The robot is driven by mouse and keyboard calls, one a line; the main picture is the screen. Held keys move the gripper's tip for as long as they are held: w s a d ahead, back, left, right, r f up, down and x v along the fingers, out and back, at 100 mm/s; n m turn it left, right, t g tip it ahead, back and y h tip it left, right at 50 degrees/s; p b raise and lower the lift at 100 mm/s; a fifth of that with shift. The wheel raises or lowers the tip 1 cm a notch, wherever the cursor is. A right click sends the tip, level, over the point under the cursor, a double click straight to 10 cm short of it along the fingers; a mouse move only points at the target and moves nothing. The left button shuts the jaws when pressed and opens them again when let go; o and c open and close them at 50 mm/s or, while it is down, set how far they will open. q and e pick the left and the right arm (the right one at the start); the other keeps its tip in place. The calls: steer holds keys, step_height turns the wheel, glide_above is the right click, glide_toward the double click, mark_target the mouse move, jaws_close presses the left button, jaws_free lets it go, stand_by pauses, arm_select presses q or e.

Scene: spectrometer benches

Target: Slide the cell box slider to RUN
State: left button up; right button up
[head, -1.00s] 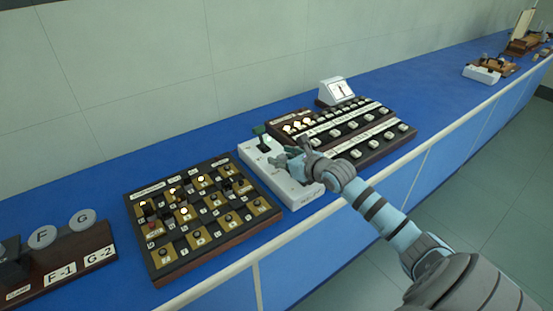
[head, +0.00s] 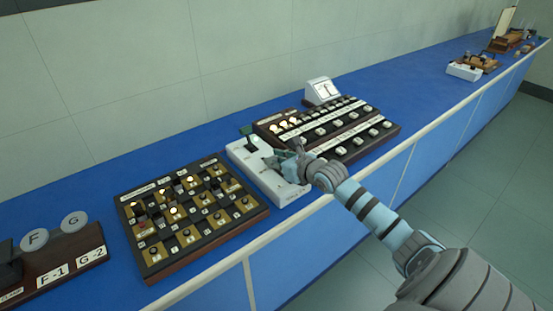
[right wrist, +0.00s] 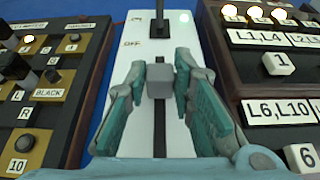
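The cell box (head: 237,154) is a long white box on the blue bench, with a dark lever at its far end and a dark slot along its top. In the right wrist view, the box's white top (right wrist: 191,37) carries an OFF label near the lever. A grey block-shaped slider knob (right wrist: 160,81) sits in the slot. In the head view the gripper (head: 286,160) hides the knob. No RUN label is readable. My left gripper is out of view.
A dark board with knobs and lit lamps (head: 190,215) stands close on the left. A stepped switch panel (head: 372,150) stands close on the right, with a white meter (head: 322,91) behind it. Bare blue bench (head: 420,90) lies farther right.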

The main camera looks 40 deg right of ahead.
steer(key=o, duration=0.3)
steer(key=shift+w+f, duration=0.25)
steer(key=shift+w, duration=0.25)
steer(key=v, duration=0.6)
steer(key=shift+s+d+r, duration=0.15)
steer(key=shift+s+d, duration=0.05)
steer(key=shift+s, duration=0.15)
steer(key=shift+s+a+r, duration=0.15)
steer(key=shift+s+r, duration=0.15)
steer(key=shift+s, duration=0.2)
steer(key=shift+w+a, duration=0.1)
